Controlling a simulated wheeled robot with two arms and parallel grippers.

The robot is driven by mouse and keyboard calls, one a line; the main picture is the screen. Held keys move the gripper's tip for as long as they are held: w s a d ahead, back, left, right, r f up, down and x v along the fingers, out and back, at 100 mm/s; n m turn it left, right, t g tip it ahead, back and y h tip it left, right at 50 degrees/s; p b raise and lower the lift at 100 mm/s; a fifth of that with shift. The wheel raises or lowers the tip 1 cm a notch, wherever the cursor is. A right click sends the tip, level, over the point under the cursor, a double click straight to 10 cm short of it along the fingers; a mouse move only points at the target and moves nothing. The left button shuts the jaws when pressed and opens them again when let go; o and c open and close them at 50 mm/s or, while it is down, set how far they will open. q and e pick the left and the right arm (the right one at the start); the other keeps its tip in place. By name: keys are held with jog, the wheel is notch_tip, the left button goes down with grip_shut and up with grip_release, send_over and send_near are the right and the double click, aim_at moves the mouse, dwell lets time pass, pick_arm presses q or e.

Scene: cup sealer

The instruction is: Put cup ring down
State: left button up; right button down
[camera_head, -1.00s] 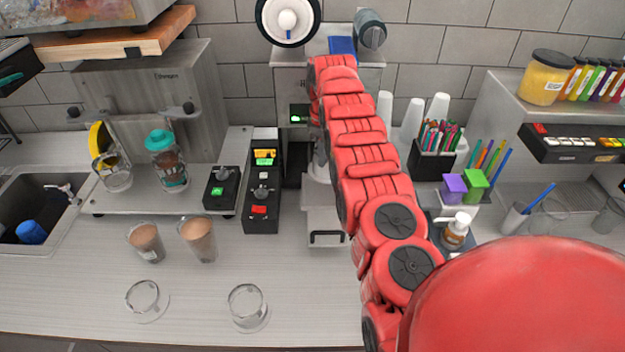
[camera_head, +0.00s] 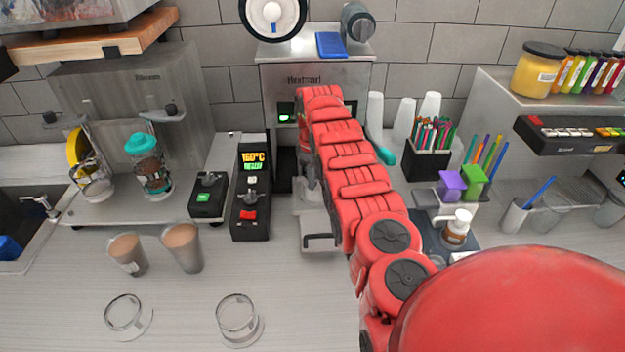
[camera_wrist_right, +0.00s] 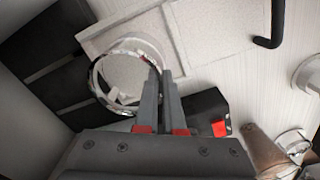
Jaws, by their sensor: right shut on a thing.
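The cup ring (camera_wrist_right: 96,80) is a thin shiny metal hoop in the right wrist view. My right gripper (camera_wrist_right: 160,82) is shut on its near right edge. A pale round surface shows through the ring, over or beside the light tray (camera_wrist_right: 215,25) of the cup sealer; I cannot tell whether it touches. In the head view the right gripper (camera_head: 311,180) is in front of the sealer (camera_head: 310,76), largely hidden by my red arm, and the ring cannot be made out there. The tray with its dark handle (camera_head: 320,238) sticks out below. The left gripper is not in view.
A black control box (camera_head: 251,195) with a lit display stands left of the tray. Two filled cups (camera_head: 183,248) and two clear upturned cups (camera_head: 238,318) stand front left. A pump bottle (camera_head: 456,229) and a black straw holder (camera_head: 428,157) are right of my arm.

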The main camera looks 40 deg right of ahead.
jog(key=shift+w+f+b, duration=0.1)
jog(key=shift+f+b, duration=0.2)
jog(key=c, duration=1)
grip_release()
jog(key=shift+c, duration=0.2)
jog(key=shift+r, duration=0.1)
jog(key=shift+r, duration=0.3)
jog(key=shift+r+b, duration=0.75)
jog(key=shift+r, duration=0.1)
notch_tip(320, 180, up, 10)
jog(key=p, duration=0.8)
